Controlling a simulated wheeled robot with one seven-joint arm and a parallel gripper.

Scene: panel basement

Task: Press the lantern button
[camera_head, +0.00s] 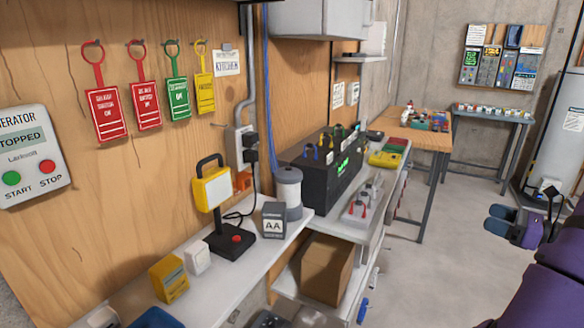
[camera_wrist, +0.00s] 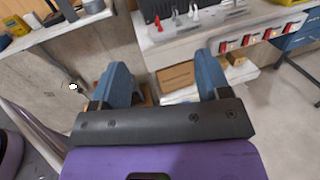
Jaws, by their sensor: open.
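The lantern (camera_head: 212,188) is yellow with a white face and a black handle. It stands upright on a black base on the white shelf in the head view. Its red button (camera_head: 235,239) sits on top of that base. My gripper (camera_head: 510,222) is at the right of the head view, well apart from the lantern and over open floor. In the wrist view its two blue fingers (camera_wrist: 165,85) are spread apart with nothing between them.
An AA box (camera_head: 273,221), a grey spool (camera_head: 289,190) and a yellow box (camera_head: 169,278) stand near the lantern. A generator panel (camera_head: 33,155) with green and red buttons is on the left wall. A cardboard box (camera_head: 326,268) sits on a lower shelf. Floor (camera_head: 430,275) is clear.

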